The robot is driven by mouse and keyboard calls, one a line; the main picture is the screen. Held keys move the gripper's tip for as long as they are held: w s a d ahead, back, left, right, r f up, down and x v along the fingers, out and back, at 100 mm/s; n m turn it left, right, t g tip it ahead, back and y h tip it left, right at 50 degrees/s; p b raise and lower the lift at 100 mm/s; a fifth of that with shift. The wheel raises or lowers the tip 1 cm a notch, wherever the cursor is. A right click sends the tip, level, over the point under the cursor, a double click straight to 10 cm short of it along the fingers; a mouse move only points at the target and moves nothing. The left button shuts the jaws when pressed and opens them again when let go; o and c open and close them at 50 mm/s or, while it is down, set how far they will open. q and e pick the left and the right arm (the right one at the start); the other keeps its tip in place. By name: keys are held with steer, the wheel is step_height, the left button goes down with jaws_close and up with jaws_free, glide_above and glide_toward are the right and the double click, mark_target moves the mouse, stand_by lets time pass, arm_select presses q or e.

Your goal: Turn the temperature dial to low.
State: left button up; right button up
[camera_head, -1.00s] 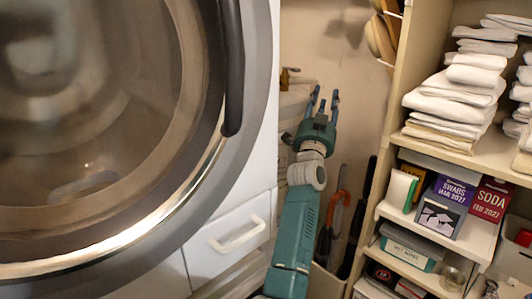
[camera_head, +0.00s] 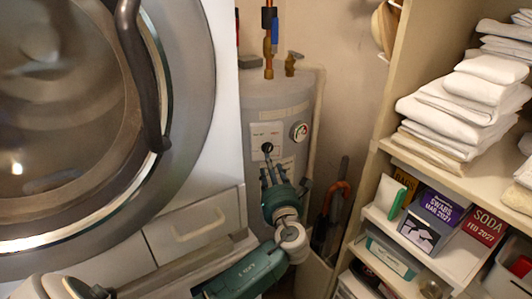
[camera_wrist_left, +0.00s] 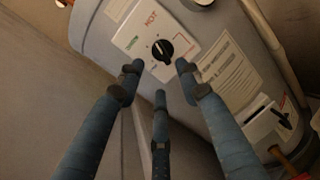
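The temperature dial (camera_head: 267,147) is a small black knob on a white control panel (camera_head: 258,130) on the front of a grey water heater (camera_head: 268,92). In the left wrist view the dial (camera_wrist_left: 163,48) shows clearly, with red "HOT" lettering above it and smaller green lettering at its left. Where its pointer is set is too small to tell. My left gripper (camera_head: 271,172) is just below the dial in the head view. In the wrist view its three fingers (camera_wrist_left: 160,72) are spread and empty, with tips close around the dial's lower side, seemingly apart from it.
A washer (camera_head: 185,110) stands close at left. A shelf unit with towels (camera_head: 470,95) and boxes stands at right. An orange-handled umbrella (camera_head: 334,200) leans between.

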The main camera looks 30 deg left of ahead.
mark_target(267, 152)
arm_select(q)
steer(key=p+x, duration=0.1)
steer(key=x, duration=0.6)
steer(key=shift+w, duration=0.3)
jaws_close()
